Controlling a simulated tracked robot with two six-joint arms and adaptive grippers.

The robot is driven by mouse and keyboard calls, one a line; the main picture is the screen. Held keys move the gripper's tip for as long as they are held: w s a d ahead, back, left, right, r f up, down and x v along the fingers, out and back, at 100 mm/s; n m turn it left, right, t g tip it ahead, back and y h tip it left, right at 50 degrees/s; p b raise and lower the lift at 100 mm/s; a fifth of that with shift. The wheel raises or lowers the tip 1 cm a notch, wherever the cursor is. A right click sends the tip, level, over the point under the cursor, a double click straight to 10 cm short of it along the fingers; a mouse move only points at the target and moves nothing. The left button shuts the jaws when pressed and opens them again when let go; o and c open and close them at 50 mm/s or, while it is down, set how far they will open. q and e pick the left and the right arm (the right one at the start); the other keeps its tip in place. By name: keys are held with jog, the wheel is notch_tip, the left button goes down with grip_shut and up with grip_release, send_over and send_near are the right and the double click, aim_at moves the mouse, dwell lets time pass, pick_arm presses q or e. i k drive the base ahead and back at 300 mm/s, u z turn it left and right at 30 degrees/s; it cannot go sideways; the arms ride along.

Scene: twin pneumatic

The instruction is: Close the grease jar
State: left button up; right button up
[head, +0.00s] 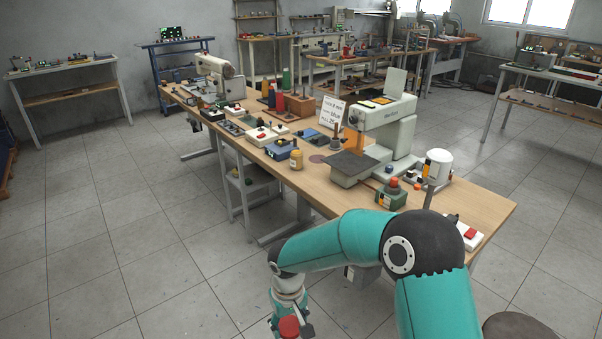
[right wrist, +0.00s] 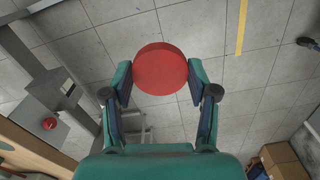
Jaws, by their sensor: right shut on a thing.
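My right gripper (head: 290,321) is low in front of the workbench, over the floor. It is shut on a round red lid (head: 289,328). In the right wrist view the red lid (right wrist: 160,66) sits between the two fingertips, its flat face showing. A small amber jar (head: 296,160) stands upright on the bench near its front edge, well away from the lid; it looks like the grease jar, but its mouth is too small to make out. My left gripper is not in view.
The wooden bench (head: 485,208) holds a grey-green press (head: 388,128), a blue box (head: 283,149), a green box with a red knob (head: 391,195) and a white container (head: 438,165). A dark round stool seat (head: 515,327) is at lower right. The tiled floor (head: 130,260) at left is clear.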

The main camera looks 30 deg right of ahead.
aim_at(296, 153)
jog(key=z, duration=0.75)
jog(key=i, duration=1)
jog(key=z, duration=0.05)
